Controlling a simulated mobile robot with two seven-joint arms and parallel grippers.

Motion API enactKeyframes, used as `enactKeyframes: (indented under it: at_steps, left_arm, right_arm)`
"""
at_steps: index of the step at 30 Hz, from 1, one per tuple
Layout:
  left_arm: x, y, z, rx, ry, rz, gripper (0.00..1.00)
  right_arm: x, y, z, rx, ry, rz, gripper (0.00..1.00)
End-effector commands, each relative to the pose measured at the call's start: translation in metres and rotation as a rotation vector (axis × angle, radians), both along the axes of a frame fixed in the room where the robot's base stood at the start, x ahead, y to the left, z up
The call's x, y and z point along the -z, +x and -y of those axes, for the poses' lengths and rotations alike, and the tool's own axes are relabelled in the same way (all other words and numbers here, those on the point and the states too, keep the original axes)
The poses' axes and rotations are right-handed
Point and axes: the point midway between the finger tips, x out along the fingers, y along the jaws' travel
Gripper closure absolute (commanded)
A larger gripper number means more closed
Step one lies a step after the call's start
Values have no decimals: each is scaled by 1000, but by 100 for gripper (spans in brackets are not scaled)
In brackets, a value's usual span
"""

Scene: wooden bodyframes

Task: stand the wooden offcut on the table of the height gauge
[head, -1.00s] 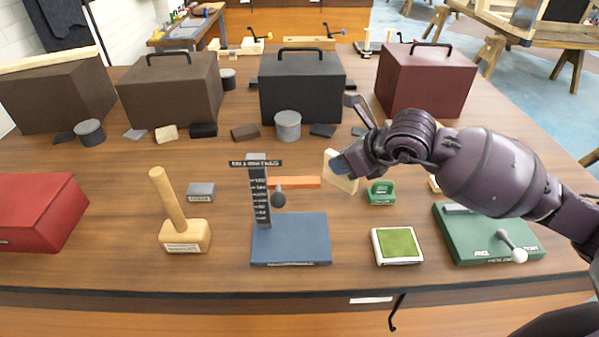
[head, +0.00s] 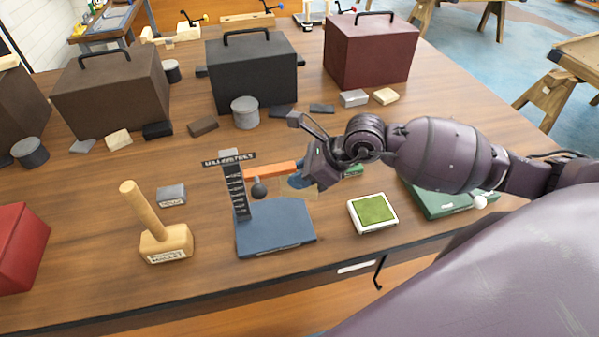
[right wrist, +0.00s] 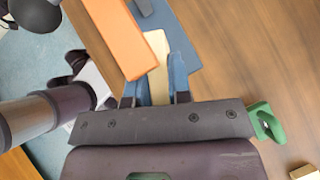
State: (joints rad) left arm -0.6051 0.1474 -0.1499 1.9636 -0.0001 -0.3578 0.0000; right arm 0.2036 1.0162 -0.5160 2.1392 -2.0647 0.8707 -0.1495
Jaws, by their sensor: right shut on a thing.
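My right gripper (head: 300,180) is at the free right end of the orange arm, above the right side of the blue table. In the right wrist view its blue fingers are shut on the pale wooden offcut (right wrist: 160,68). The orange arm (right wrist: 118,38) shows close beside the offcut there; I cannot tell whether they touch. In the head view the gripper mostly hides the offcut. My left gripper is not in view.
A mallet (head: 165,240) and a grey block (head: 171,196) stand left of the gauge. A green-topped pad (head: 373,211) lies to its right, and a green-handled thing (right wrist: 265,120) is near the gripper. Large boxes (head: 252,72) line the back.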

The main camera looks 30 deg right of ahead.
Motion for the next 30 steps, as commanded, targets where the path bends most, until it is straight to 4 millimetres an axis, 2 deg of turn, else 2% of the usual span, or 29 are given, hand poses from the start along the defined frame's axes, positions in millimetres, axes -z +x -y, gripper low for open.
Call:
enactKeyframes:
  at_steps: [1, 19, 30]
  left_arm:
    - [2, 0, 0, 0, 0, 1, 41]
    - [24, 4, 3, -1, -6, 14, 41]
    - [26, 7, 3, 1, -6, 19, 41]
  right_arm:
    - [-4, 1, -8, -11, 22, 14, 100]
    - [53, 1, -4, -6, 10, 8, 100]
    - [59, 1, -4, -5, 9, 8, 100]
